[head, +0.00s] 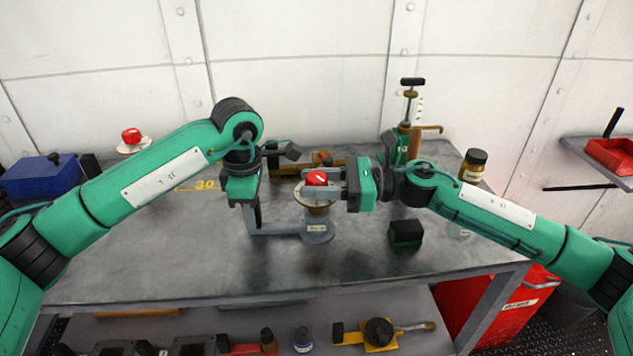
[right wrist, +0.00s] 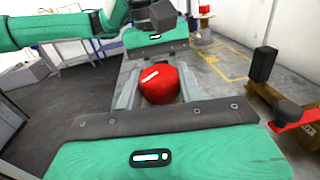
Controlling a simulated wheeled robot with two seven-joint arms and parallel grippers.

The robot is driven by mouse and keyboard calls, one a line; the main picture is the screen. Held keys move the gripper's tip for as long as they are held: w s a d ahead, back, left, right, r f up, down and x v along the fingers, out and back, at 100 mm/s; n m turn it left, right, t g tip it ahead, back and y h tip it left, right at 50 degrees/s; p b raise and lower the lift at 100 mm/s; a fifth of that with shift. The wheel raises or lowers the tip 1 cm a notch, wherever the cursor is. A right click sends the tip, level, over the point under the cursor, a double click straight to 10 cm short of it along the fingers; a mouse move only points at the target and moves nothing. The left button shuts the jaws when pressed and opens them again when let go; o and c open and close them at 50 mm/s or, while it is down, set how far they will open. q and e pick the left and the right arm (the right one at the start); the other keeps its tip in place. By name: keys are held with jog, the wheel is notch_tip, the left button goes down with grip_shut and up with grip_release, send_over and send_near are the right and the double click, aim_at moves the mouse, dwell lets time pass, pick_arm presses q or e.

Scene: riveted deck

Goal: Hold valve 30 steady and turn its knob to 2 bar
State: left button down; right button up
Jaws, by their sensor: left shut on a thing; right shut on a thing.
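A grey valve (head: 317,232) with a brass-coloured dial collar (head: 309,198) stands upright mid-table. Its label is too small to read. Its red knob (head: 317,178) is on top and also shows in the right wrist view (right wrist: 160,86), with a white pointer mark. My left gripper (head: 305,229) reaches in from the left, low down, and is shut on the valve's body. My right gripper (head: 318,190) comes from the right and is shut on the red knob, one finger on each side in the right wrist view (right wrist: 158,90). The dial's scale is not readable.
A yellow "30" marking (head: 205,184) is on the table at left. Another red knob (head: 131,136) stands back left, near a blue box (head: 42,176). A hand pump (head: 408,130), a brown jar (head: 473,165) and a dark green block (head: 405,234) are at right. The front table is clear.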

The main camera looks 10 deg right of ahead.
jog(key=shift+n+g, duration=0.5)
jog(key=shift+g, duration=0.3)
jog(key=o, duration=1)
jog(key=shift+c, duration=0.2)
jog(key=d, duration=1.2)
jog(key=shift+s, duration=0.3)
